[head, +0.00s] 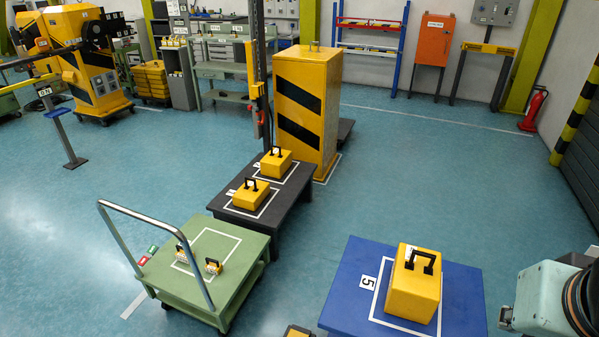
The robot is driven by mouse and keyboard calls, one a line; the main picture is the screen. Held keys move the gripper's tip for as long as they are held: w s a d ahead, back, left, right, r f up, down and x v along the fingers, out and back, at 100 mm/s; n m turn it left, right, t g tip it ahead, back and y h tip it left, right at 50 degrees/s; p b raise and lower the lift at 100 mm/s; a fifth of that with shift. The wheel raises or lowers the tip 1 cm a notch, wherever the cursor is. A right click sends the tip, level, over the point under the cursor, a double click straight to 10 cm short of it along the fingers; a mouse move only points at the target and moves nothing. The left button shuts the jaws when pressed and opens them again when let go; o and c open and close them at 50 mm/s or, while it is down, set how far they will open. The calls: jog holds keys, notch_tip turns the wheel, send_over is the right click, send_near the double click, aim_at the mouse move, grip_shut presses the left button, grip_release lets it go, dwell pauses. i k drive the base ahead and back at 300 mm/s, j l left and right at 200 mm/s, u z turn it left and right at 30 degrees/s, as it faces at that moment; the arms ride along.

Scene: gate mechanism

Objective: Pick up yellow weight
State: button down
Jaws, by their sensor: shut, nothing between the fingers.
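Several yellow weights with black handles are in the head view. A large yellow weight (413,292) stands upright on the blue table (345,286) at the lower right, inside a white outline beside a "5" label. Two medium yellow weights, one nearer (250,196) and one farther (276,167), stand on the dark bench (287,203) in the middle. Two small ones, left (184,251) and right (213,266), stand on the green cart (238,288). Part of my arm shows at the right edge. My gripper is not visible.
A tall yellow-and-black block (306,105) stands behind the dark bench beside a dark post (257,60). The cart has a raised metal handle (155,222). A partly cut-off yellow-and-black object (298,331) shows at the bottom edge. Blue floor (430,165) is clear behind the blue table.

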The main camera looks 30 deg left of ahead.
aim_at(212, 266)
jog(key=u, duration=1.3)
jog(key=i+j+u, duration=0.15)
jog(key=u, duration=0.35)
jog(key=i+j+z, duration=0.1)
jog(key=i+j, duration=0.25)
jog(key=j, duration=0.2)
jog(key=i+j+z, duration=0.25)
jog(key=i+j, duration=0.6)
jog(key=i, duration=0.1)
